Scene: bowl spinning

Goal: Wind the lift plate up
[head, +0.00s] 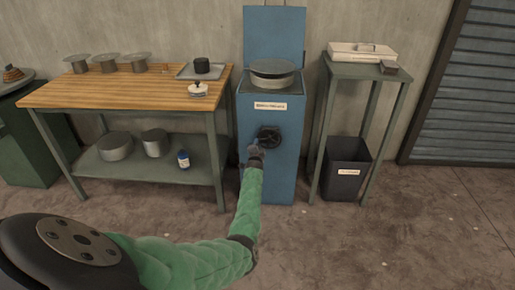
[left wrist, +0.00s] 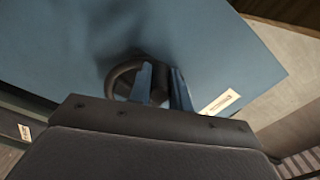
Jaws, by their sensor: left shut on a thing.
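The blue machine cabinet (head: 266,180) stands against the wall in the middle of the head view, with a raised blue back panel. A round grey plate (head: 272,68), which looks like the lift plate, sits at its top. A dark handwheel (head: 271,135) is on the cabinet front. My left gripper (head: 257,149) is at the wheel's lower left edge. In the left wrist view the wheel (left wrist: 115,77) shows as a dark ring, and my left gripper (left wrist: 164,84) is shut on its rim, one finger crossing the ring. My right gripper is in neither view.
A wooden-topped workbench (head: 120,92) with pots and a tray stands left of the cabinet. A narrow green stand (head: 367,73) with a pale box on top stands close on the right, a dark bin (head: 345,165) beneath it. The floor in front is clear.

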